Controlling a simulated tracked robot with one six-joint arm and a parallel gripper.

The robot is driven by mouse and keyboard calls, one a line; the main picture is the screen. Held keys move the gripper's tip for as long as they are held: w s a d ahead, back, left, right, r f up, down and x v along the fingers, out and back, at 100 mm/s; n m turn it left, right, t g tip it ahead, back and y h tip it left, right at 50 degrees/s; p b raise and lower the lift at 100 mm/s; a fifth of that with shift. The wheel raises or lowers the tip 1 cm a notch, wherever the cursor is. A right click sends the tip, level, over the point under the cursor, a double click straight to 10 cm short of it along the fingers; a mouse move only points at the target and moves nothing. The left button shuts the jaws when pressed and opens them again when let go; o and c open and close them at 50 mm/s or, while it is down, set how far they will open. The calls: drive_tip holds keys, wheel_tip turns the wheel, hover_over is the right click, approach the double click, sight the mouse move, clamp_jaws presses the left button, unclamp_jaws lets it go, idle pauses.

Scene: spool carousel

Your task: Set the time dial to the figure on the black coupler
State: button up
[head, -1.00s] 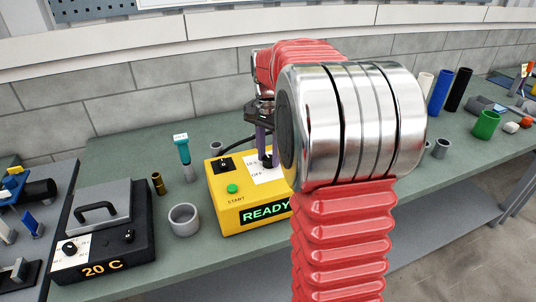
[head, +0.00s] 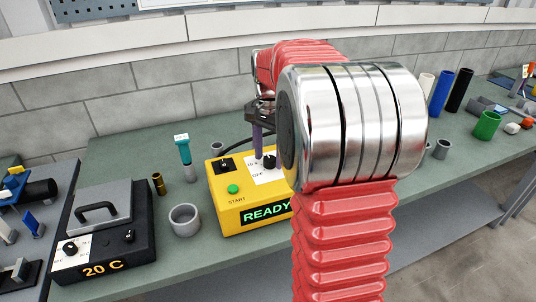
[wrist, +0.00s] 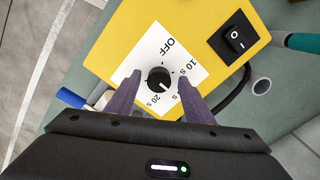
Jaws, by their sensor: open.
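The time dial is a black knob (wrist: 159,79) with a white line, on a white plate of the yellow box (head: 225,204). The plate reads OFF and 10 s, with 20 s near the gripper side; another label is partly hidden by a finger. I cannot tell for sure which mark the line meets. My gripper (wrist: 160,80) is open, its purple fingers on either side of the knob in the wrist view; in the head view the gripper (head: 258,146) is above the dial, apart from it. I cannot identify the black coupler or read its figure.
The box has a black rocker switch (wrist: 235,40), a green button (head: 233,189) and a READY display (head: 265,213). A grey ring (head: 185,220) and a teal-topped tool (head: 184,155) stand left. A black heater (head: 120,245) reads 20 C. A black cylinder (head: 459,90) stands far right.

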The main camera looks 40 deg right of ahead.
wheel_tip(320, 180, up, 14)
drive_tip(key=shift+f, duration=0.15)
idle(0.5)
idle(0.5)
drive_tip(key=n+t, duration=0.1)
drive_tip(key=n, duration=0.5)
approach(268, 156)
drive_tip(key=s+a+f, duration=0.1)
drive_tip(key=s+a, duration=0.1)
drive_tip(key=a, duration=0.2)
drive_tip(key=s+a+f+n+t, duration=0.2)
drive_tip(key=s+a+n, duration=0.2)
drive_tip(key=s+a, duration=0.4)
drive_tip(key=s+a+f+n+t, duration=0.2)
drive_tip(key=s+a+f+n, duration=0.1)
drive_tip(key=s+a, duration=0.6)
drive_tip(key=a+n, duration=0.1)
drive_tip(key=a, duration=0.1)
drive_tip(key=shift+a+t, duration=0.3)
drive_tip(key=shift+f, duration=0.15)
